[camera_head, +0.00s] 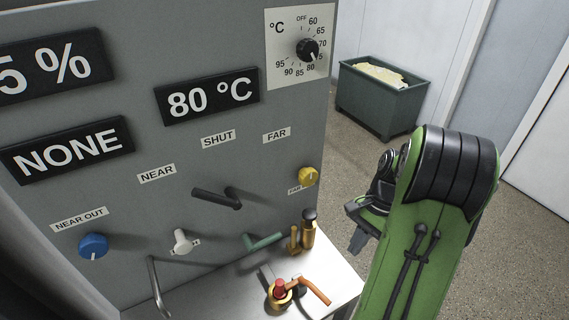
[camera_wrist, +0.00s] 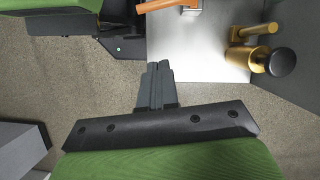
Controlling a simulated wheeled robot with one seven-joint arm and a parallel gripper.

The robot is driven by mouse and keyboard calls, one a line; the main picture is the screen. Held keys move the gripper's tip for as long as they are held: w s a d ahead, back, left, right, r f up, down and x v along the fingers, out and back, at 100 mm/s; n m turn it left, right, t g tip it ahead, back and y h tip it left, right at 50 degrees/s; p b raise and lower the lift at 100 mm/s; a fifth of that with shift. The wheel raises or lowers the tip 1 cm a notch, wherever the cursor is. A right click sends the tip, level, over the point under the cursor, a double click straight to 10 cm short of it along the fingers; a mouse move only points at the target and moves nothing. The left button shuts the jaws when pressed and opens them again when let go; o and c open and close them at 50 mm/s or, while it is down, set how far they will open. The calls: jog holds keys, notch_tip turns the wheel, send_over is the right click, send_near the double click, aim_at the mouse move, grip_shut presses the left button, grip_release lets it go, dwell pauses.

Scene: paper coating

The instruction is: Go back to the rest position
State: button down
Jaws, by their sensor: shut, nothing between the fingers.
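My gripper (camera_head: 359,238) is at the right of the machine in the head view, at the end of my green and black arm, beyond the shelf's right edge. In the wrist view my gripper (camera_wrist: 158,70) shows its two fingers together with nothing between them. The fingertips point toward the edge of the light metal shelf (camera_wrist: 200,50), and the floor shows around them. In the head view my arm hides part of the gripper.
The grey panel (camera_head: 225,130) carries a temperature dial (camera_head: 308,50), a blue knob (camera_head: 93,245), a yellow knob (camera_head: 308,176) and a black lever (camera_head: 217,198). A brass fitting (camera_head: 304,232) and an orange-handled valve (camera_head: 313,290) stand on the shelf. A green bin (camera_head: 375,108) stands on open floor behind.

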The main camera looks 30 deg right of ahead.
jog(key=w+a+r+n+t+h, duration=0.15)
jog(key=a+r+n+h, duration=0.25)
jog(key=a+r+n, duration=0.45)
jog(key=s+a+r+n+t, duration=0.5)
jog(key=s+a+n, duration=0.2)
jog(key=a, duration=0.4)
jog(key=shift+s+a+r, duration=0.2)
jog(key=shift+s+a, duration=0.05)
jog(key=shift+s, duration=0.4)
